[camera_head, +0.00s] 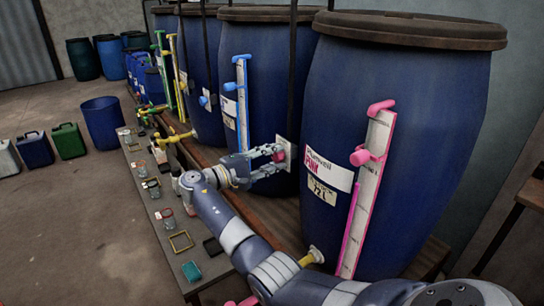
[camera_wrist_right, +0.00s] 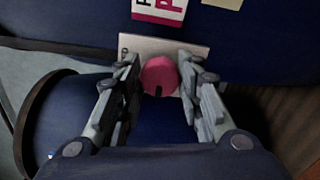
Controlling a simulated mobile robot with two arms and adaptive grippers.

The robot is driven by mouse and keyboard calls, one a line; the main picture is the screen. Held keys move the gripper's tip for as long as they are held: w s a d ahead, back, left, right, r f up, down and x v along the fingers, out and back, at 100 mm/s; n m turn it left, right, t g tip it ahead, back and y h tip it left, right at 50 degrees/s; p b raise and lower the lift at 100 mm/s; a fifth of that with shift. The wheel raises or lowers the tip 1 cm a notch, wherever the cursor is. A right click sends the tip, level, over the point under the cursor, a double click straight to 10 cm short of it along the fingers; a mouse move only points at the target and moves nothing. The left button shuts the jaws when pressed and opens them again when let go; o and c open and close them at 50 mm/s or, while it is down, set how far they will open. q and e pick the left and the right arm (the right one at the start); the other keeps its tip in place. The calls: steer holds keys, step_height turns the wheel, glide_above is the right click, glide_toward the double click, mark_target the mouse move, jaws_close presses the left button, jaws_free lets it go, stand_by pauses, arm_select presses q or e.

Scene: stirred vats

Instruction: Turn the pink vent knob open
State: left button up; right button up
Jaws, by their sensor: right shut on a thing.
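The pink vent knob (camera_wrist_right: 158,74) is round, with a dark mark at its lower edge, on a pale plate (camera_wrist_right: 190,50) in the right wrist view. In the head view the knob (camera_head: 279,156) shows small and partly hidden between the fingers, in front of a pale plate (camera_head: 287,146). My right gripper (camera_wrist_right: 160,82) has one finger on each side of the knob and is shut on it; it also shows in the head view (camera_head: 276,159). The big blue vat labelled PINK (camera_head: 410,110) stands at the right. My left gripper is not in view.
A pink sight-gauge strip with pink fittings (camera_head: 374,160) runs down the vat's front. Other blue vats (camera_head: 262,75) stand in a row behind. A low table (camera_head: 165,220) with small trays and jars is at the left; the floor beyond has open room.

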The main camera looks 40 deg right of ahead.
stand_by(0.3)
steer(key=o, duration=1.1)
steer(key=shift+w, duration=0.1)
steer(key=shift+c, duration=0.2)
steer(key=w+a, duration=0.1)
steer(key=a, duration=1.1)
steer(key=shift+w, duration=0.15)
steer(key=shift+f, duration=0.1)
